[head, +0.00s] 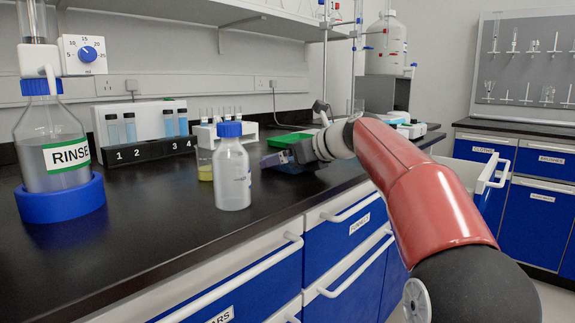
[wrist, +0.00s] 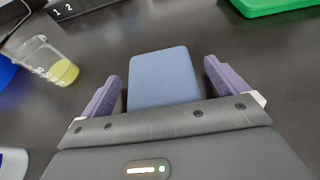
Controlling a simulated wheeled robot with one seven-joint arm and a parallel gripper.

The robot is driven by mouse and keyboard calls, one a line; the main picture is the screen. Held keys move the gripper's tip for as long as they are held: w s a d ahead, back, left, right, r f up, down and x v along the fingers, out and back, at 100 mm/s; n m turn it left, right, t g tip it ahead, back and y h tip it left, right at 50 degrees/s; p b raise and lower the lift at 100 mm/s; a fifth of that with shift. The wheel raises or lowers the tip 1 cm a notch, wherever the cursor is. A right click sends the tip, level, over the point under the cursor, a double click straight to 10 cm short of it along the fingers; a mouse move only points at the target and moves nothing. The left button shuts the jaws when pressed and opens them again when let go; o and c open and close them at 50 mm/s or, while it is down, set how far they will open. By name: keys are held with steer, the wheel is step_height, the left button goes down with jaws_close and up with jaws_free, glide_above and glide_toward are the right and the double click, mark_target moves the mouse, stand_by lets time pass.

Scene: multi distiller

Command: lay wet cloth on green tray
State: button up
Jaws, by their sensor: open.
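A flat blue folded piece, seemingly the wet cloth (wrist: 164,76), lies on the dark bench top in the wrist view. My gripper (wrist: 162,72) is open, with its two purple fingers on either side of the cloth and a gap showing at each side. The near edge of the cloth is hidden behind the gripper body. In the head view my gripper (head: 276,159) is low over the bench, and the cloth is mostly hidden there. The green tray (wrist: 275,5) shows at the top right of the wrist view, apart from the cloth. It also shows in the head view (head: 288,141), behind my gripper.
A blue-capped bottle (head: 232,172) and a beaker with yellow liquid (head: 205,164) stand left of my gripper. The beaker also shows in the wrist view (wrist: 45,62). A numbered vial rack (head: 145,151) stands behind. A large RINSE bottle (head: 50,150) is far left. A drawer (head: 484,180) is open at right.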

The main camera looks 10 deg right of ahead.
steer(key=shift+c, duration=0.5)
steer(key=c, duration=1)
